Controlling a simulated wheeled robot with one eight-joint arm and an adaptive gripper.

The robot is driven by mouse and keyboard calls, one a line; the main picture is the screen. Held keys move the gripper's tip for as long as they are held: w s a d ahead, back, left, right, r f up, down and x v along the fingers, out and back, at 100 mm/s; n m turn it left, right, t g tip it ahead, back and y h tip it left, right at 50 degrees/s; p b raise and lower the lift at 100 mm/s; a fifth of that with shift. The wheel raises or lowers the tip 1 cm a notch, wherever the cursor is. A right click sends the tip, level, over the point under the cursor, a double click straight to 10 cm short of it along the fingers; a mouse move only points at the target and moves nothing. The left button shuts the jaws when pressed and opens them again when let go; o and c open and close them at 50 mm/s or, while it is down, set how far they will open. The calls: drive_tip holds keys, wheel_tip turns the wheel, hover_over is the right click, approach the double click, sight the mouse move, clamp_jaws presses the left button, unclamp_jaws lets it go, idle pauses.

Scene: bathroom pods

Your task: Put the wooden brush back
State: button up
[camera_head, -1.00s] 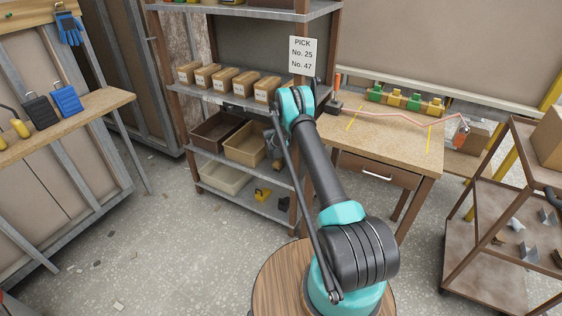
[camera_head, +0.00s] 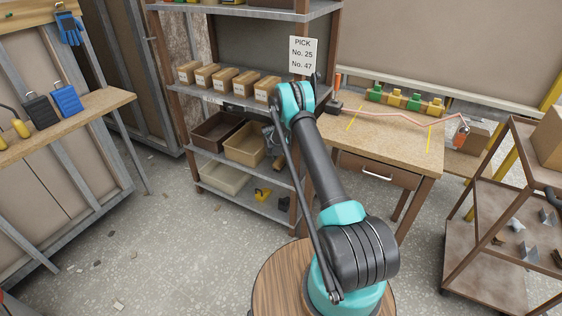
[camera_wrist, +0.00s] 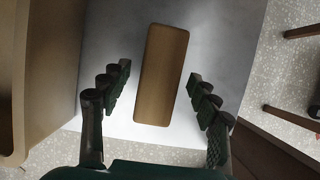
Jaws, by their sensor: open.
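The wooden brush (camera_wrist: 160,75) shows in the wrist view as a plain, long light-brown block with rounded corners. It lies on a grey shelf surface (camera_wrist: 218,30); any bristles are hidden. My gripper (camera_wrist: 158,82) is open, with one finger on each side of the brush and a gap on both sides. In the head view my gripper (camera_head: 271,140) is small and partly hidden by my arm, at the middle level of the shelving rack, right of the tan bin. I cannot make out the brush clearly there.
A tan bin (camera_head: 245,143) stands just left of my gripper; its wall (camera_wrist: 35,80) fills the wrist view's left side. A brown bin (camera_head: 216,131) is further left. Cardboard boxes (camera_head: 228,78) line the shelf above. A rack post is close on the right, with a workbench (camera_head: 385,140) beyond.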

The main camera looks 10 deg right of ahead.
sight(281, 159)
drive_tip(key=v, duration=0.3)
drive_tip(key=shift+s+r, duration=0.1)
drive_tip(key=shift+r, duration=0.1)
drive_tip(key=s+a, duration=0.7)
drive_tip(key=s, duration=0.2)
drive_tip(key=shift+s, duration=0.35)
